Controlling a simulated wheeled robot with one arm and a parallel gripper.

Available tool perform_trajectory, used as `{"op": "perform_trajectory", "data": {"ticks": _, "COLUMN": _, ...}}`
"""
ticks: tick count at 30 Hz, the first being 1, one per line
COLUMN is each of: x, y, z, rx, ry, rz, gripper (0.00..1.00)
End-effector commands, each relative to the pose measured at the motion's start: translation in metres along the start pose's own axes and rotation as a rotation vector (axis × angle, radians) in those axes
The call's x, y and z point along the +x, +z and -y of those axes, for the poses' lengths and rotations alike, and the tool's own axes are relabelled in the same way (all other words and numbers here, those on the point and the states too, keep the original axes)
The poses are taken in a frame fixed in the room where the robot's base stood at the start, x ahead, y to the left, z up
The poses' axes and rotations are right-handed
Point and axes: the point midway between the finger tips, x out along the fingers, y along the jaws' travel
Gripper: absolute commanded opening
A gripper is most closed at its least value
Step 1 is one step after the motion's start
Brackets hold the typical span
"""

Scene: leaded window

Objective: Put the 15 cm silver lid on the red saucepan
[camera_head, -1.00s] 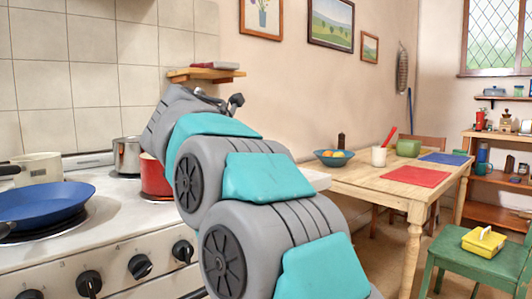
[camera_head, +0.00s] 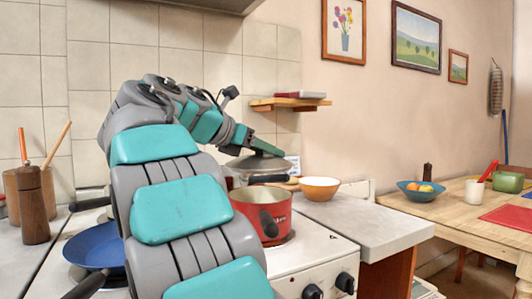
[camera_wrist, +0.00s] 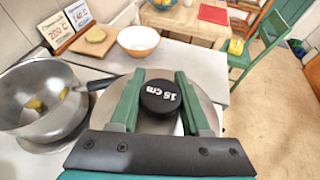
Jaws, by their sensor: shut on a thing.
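The silver lid (camera_head: 258,163) with its black knob (camera_wrist: 160,98) marked "15 cm" hangs from my gripper (camera_head: 266,150). In the wrist view my gripper (camera_wrist: 158,82) has its green fingers on both sides of the knob, shut on it. The saucepan cannot be made out in the wrist view.
A steel pan (camera_wrist: 30,118) with yellow pieces inside stands left of the lid. An orange-white bowl (camera_head: 319,188) is on the counter (camera_head: 350,222). A blue frying pan (camera_head: 95,245) is at the left of the stove. Cards (camera_wrist: 66,24) stand near the wall.

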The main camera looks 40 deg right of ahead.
Motion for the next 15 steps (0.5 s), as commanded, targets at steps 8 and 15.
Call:
{"op": "perform_trajectory", "data": {"ticks": 8, "x": 0.006, "y": -0.016, "z": 0.001, "rx": -0.001, "ry": 0.003, "rz": 0.0, "gripper": 0.0}}
{"op": "perform_trajectory", "data": {"ticks": 15, "x": 0.012, "y": -0.03, "z": -0.001, "rx": 0.002, "ry": 0.003, "rz": 0.0, "gripper": 0.0}}
